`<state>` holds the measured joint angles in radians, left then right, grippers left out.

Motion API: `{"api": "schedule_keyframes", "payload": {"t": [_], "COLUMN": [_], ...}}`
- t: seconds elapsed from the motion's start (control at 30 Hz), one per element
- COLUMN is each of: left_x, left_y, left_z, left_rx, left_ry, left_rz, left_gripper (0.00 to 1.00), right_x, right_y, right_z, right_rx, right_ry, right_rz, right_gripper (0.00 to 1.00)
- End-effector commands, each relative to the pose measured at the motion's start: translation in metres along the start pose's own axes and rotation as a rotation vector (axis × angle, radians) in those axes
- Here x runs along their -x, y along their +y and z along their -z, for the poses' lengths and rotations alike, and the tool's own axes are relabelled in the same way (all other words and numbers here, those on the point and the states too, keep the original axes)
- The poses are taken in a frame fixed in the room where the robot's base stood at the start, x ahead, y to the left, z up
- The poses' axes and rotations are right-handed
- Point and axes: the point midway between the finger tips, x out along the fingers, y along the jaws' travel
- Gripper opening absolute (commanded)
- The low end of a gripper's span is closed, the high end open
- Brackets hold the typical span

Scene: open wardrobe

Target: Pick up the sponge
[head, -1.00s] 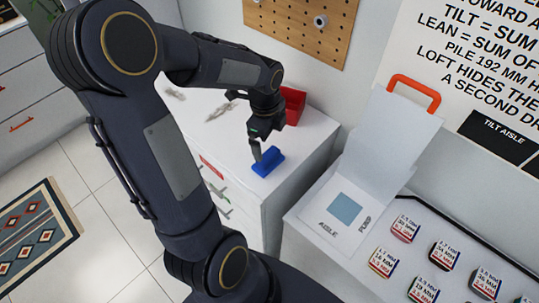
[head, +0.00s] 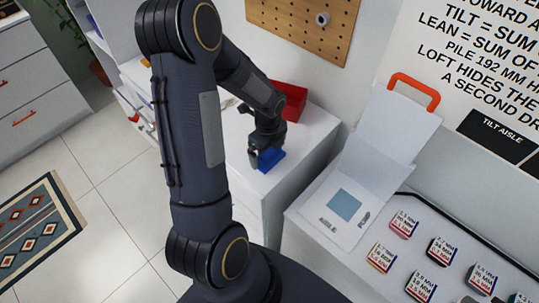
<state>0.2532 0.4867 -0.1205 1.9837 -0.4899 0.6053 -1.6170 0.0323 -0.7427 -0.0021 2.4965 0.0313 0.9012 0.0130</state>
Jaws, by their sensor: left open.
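The blue block (head: 271,159), which looks like the sponge, lies on the white cabinet top (head: 300,150) near its front edge. My left gripper (head: 257,160) is pointed down at it, with a finger in front of the block's left end. The jaws are open, and I cannot tell whether they touch the block. My forearm and wrist hide part of the cabinet top. My right gripper is not in view.
A red bin (head: 291,101) stands behind the gripper against the wall. To the right, an open white case (head: 385,140) with an orange handle stands on a counter with several labelled blocks (head: 443,252). A pegboard (head: 310,28) hangs above.

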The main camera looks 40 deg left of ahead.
Motion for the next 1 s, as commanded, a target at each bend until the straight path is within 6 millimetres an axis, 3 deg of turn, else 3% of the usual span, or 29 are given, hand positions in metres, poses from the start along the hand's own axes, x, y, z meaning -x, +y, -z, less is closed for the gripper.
{"api": "schedule_keyframes", "payload": {"t": [0.1, 0.47, 0.77, 1.0], "left_x": [0.0, 0.001, 0.003, 0.029], "left_y": [0.0, 0.0, 0.0, -0.001], "left_z": [0.0, 0.0, 0.0, 0.0], "left_rx": [0.0, 0.0, 0.001, 0.001], "left_ry": [0.0, 0.0, 0.0, -0.001], "left_rz": [0.0, 0.0, 0.001, 0.006], "left_gripper": [0.96, 0.5, 0.5, 0.5], "right_x": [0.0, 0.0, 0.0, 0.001], "right_y": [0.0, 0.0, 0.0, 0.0], "right_z": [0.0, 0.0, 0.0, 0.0], "right_rx": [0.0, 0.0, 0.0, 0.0], "right_ry": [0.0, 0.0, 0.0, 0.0], "right_rz": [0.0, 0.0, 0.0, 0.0], "right_gripper": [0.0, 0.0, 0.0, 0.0]}}
